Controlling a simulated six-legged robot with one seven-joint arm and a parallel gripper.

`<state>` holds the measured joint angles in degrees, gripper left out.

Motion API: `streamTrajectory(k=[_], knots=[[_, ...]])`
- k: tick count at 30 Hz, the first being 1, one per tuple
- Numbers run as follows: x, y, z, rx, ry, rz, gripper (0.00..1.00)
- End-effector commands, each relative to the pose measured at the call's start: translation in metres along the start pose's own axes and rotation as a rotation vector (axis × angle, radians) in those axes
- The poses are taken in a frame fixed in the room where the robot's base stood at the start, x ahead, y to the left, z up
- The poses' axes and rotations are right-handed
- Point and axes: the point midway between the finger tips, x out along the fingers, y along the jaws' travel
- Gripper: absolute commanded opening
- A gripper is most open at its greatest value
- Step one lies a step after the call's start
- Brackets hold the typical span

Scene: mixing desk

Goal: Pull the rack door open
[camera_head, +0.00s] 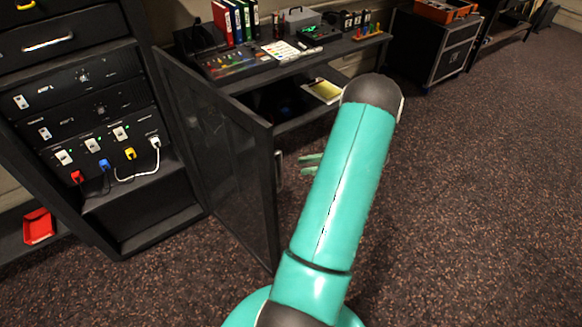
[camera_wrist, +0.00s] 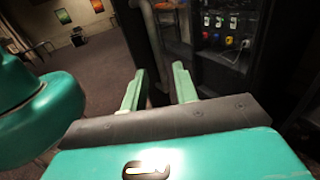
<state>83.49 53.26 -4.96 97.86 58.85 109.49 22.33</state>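The rack door (camera_head: 218,150) is a dark mesh panel that stands swung out from the black rack (camera_head: 75,75) at the left of the head view. A short light handle (camera_head: 278,170) shows at its free edge. My gripper (camera_head: 306,164) has two pale green fingers just right of that handle, with a visible gap to it. My teal arm hides part of the gripper. In the wrist view my gripper (camera_wrist: 158,70) is open, its fingers apart. A dark upright edge, seemingly the door, stands just beyond them, and the rack's coloured plugs (camera_wrist: 226,30) show behind.
A desk (camera_head: 270,65) with binders, a mixer and small boxes stands behind the door. A black case (camera_head: 435,45) is at the upper right. A red tray (camera_head: 38,226) lies at the far left. The carpet right of my arm is clear.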

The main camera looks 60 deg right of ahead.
Motion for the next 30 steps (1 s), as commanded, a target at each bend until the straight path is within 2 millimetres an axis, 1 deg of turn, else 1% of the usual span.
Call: streamTrajectory(k=[1, 3, 6, 10, 14, 30], knots=[[-0.012, 0.000, -0.001, -0.001, 0.000, -0.002, 0.29], [-0.026, 0.000, -0.001, -0.001, 0.001, -0.002, 0.29], [-0.041, 0.000, -0.001, 0.000, 0.000, 0.000, 0.29], [-0.053, 0.000, 0.000, 0.000, -0.001, 0.000, 0.29], [-0.056, 0.000, 0.000, 0.000, 0.000, 0.000, 0.29], [-0.055, 0.000, 0.000, 0.000, 0.000, 0.001, 0.29]])
